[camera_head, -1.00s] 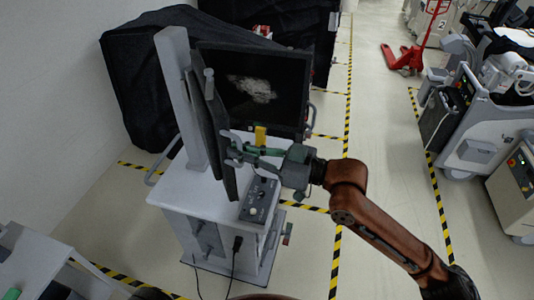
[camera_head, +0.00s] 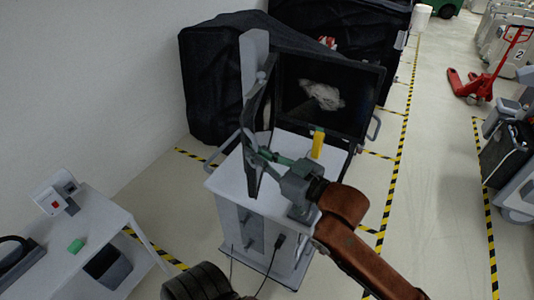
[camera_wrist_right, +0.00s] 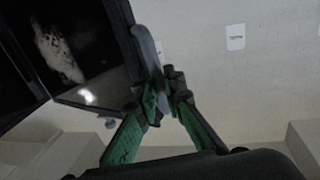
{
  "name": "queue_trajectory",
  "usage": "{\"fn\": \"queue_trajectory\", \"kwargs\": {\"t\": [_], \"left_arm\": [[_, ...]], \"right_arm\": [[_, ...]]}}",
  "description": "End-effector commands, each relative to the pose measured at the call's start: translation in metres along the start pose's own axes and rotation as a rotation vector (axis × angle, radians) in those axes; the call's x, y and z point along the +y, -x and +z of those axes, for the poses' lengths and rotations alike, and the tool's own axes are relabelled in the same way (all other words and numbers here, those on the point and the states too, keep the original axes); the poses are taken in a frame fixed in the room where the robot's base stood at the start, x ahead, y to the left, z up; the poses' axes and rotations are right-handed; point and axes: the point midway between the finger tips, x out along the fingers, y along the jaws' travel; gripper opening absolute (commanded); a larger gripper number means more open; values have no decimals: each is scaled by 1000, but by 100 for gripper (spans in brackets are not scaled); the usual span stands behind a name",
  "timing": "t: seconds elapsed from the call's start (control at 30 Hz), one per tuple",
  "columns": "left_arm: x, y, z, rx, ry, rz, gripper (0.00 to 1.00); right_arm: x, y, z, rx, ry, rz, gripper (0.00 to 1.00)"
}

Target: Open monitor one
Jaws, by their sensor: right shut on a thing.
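A cart (camera_head: 228,184) carries two dark monitor panels on a grey post (camera_head: 252,58). One monitor (camera_head: 358,95) faces me, its black screen showing a pale grey picture; this screen also shows in the right wrist view (camera_wrist_right: 70,50). The other monitor panel (camera_head: 257,112) stands nearly edge-on in front of the post, its screen face hidden. My right gripper (camera_head: 262,153) is shut on this panel's near edge. In the right wrist view, the green fingers (camera_wrist_right: 163,92) close around the panel's thin grey edge (camera_wrist_right: 147,48). My left gripper does not show.
A yellow object (camera_head: 318,145) stands on the cart below the facing screen. Black covered carts (camera_head: 215,85) stand behind. A white side table (camera_head: 100,222) with a green block (camera_head: 76,246) is at lower left. A red pallet jack (camera_head: 478,85) is at upper right. Striped floor lines border open floor.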

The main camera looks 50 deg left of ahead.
Motion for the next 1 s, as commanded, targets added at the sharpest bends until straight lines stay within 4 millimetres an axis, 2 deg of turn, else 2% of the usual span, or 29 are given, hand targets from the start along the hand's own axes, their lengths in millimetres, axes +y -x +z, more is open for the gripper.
{"fn": "queue_trajectory", "kwargs": {"t": [0.37,0.4,0.5,0.77,0.87,1.0], "left_arm": [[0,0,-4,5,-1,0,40],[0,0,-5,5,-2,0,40],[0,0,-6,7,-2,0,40],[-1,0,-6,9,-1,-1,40],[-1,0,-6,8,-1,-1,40],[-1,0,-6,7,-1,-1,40]], "right_arm": [[1,0,0,0,0,4,0],[1,0,0,0,0,4,9],[1,0,0,0,0,4,16],[1,0,0,1,0,4,16],[2,6,0,1,1,5,16],[3,26,0,1,1,7,16]]}}
